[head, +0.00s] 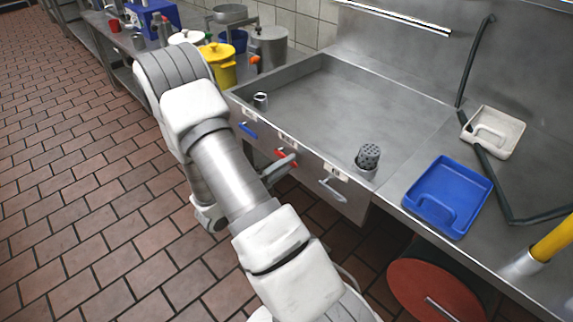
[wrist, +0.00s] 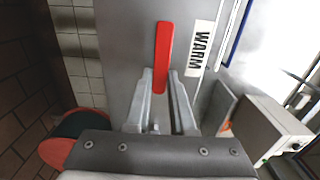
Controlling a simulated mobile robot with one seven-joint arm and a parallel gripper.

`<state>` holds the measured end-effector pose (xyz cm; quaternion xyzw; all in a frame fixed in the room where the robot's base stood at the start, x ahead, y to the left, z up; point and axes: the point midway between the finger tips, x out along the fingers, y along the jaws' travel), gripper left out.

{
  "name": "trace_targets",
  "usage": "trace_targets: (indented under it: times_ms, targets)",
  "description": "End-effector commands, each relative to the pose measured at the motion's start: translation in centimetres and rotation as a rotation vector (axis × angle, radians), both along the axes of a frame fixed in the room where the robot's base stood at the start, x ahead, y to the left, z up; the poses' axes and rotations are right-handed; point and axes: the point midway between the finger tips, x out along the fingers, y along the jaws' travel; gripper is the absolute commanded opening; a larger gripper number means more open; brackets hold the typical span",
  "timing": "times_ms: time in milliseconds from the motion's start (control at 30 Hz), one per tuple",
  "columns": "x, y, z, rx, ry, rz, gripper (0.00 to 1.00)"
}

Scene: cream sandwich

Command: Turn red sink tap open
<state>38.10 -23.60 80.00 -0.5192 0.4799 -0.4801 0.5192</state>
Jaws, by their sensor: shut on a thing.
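The red sink tap (head: 282,155) is a lever on the front panel of the steel sink, between a blue tap and a grey tap. In the wrist view the red lever (wrist: 163,45) stands upright in the picture beside a label reading "WARM" (wrist: 198,48). My gripper (wrist: 160,78) is shut on the lower part of the lever, with a finger on either side. In the head view my gripper (head: 286,165) reaches the lever from the front, and my arm hides part of the panel.
The blue tap (head: 248,129) and grey tap (head: 333,190) sit close on either side. A perforated strainer (head: 369,155) stands in the sink corner. A blue tray (head: 447,196) and white tray (head: 493,132) lie on the right counter. The tiled floor (head: 90,210) at left is clear.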

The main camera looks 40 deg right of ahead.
Motion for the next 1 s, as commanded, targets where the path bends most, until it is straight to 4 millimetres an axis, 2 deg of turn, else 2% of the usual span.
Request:
trace_targets:
  times_ms: [1000]
  targets:
    - [0.04,0.06,-0.26,0.003,-0.042,0.002,0.00]
